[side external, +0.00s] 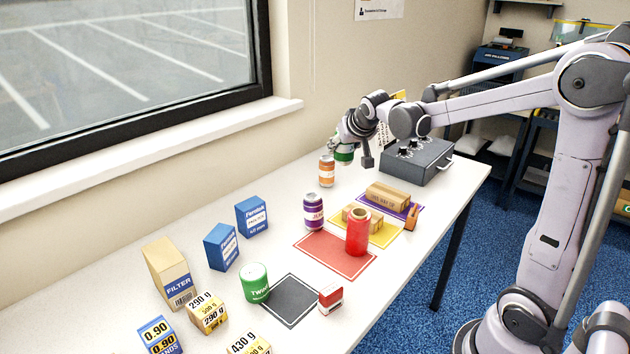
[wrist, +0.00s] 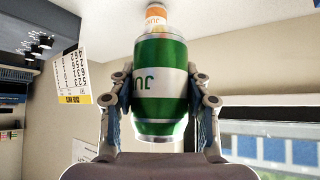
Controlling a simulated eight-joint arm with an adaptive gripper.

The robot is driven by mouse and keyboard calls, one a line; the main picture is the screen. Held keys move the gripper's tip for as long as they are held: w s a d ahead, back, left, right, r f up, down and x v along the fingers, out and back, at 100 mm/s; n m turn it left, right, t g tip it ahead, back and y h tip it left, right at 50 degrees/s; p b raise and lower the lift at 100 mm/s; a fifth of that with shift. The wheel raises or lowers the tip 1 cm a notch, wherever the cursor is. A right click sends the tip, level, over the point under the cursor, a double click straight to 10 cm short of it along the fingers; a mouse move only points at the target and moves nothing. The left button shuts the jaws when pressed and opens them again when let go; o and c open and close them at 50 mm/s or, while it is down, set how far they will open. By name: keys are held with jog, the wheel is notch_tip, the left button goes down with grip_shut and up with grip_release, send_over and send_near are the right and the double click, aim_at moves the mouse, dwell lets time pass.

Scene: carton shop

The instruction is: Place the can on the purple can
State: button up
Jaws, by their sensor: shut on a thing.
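My gripper (wrist: 160,105) is shut on a green can with a white band (wrist: 160,50), one finger on each side of it in the wrist view. In the side external view the green can (side external: 345,154) is partly hidden by my gripper (side external: 347,143) near the wall at the back of the table. The purple can (side external: 313,211) stands upright on the table, nearer the camera, with nothing on top.
A red roll (side external: 358,232) stands right of the purple can, by red, yellow and purple mats with cartons. A grey control box (side external: 417,160) is at the back right.

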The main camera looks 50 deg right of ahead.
aim_at(351, 146)
jog(key=s+r+n, duration=0.1)
jog(key=s, duration=0.1)
jog(key=s+a+r+n+y, duration=0.1)
jog(key=s+r, duration=0.1)
jog(key=s+r+t+y, duration=0.1)
jog(key=s, duration=0.1)
jog(key=shift+a+r+n, duration=0.2)
jog(key=shift+a+n, duration=0.2)
jog(key=w+a+f, duration=0.4)
jog(key=w+a, duration=0.1)
jog(key=w+a+f, duration=0.2)
jog(key=a, duration=0.1)
jog(key=shift+w+a+f, duration=0.1)
jog(key=shift+w+f, duration=0.25)
jog(key=shift+w, duration=0.05)
jog(key=shift+a+f, duration=0.1)
jog(key=shift+f, duration=1.95)
jog(key=shift+f, duration=0.1)
jog(key=o, duration=0.8)
